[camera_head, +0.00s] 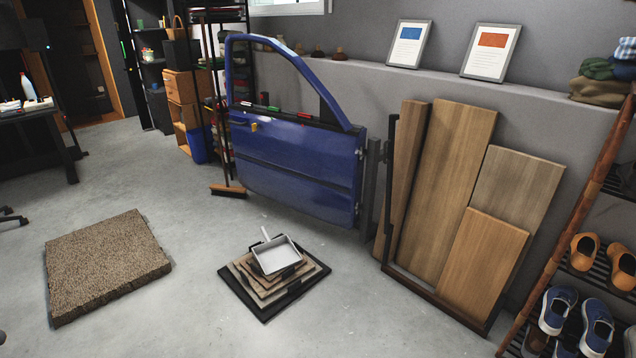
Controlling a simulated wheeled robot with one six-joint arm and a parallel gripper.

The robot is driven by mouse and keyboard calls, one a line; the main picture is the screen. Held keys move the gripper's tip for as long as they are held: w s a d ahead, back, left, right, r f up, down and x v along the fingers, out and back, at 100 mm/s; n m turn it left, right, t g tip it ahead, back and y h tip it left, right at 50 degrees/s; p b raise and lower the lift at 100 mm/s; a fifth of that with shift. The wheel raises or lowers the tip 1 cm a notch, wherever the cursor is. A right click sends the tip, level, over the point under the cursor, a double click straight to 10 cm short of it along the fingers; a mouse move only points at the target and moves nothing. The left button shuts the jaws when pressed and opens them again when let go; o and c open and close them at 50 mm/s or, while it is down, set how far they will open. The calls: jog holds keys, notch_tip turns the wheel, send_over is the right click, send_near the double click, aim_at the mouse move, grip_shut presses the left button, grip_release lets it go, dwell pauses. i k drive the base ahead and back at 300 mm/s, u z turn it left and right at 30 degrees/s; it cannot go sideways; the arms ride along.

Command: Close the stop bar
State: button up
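A blue car door (290,165) with an empty window frame stands upright left of the middle, its right edge against a dark post (371,185). A small yellow piece (254,127) sits near the door's upper left. Small red and green pieces (305,114) show along the base of the window opening; I cannot tell if they are on the door or behind it. No part is clearly recognisable as the stop bar. My gripper is not in view.
A stack of tiles with a dustpan (277,256) lies on the floor before the door. A brown mat (105,265) lies at left. Wooden boards (455,190) lean in a rack at right, beside a shoe rack (575,270). A broom (228,190) stands left of the door. Floor between mat and tiles is clear.

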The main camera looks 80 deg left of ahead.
aim_at(392, 117)
jog(key=u, duration=2.4)
jog(key=i, duration=2.85)
jog(key=z, duration=0.25)
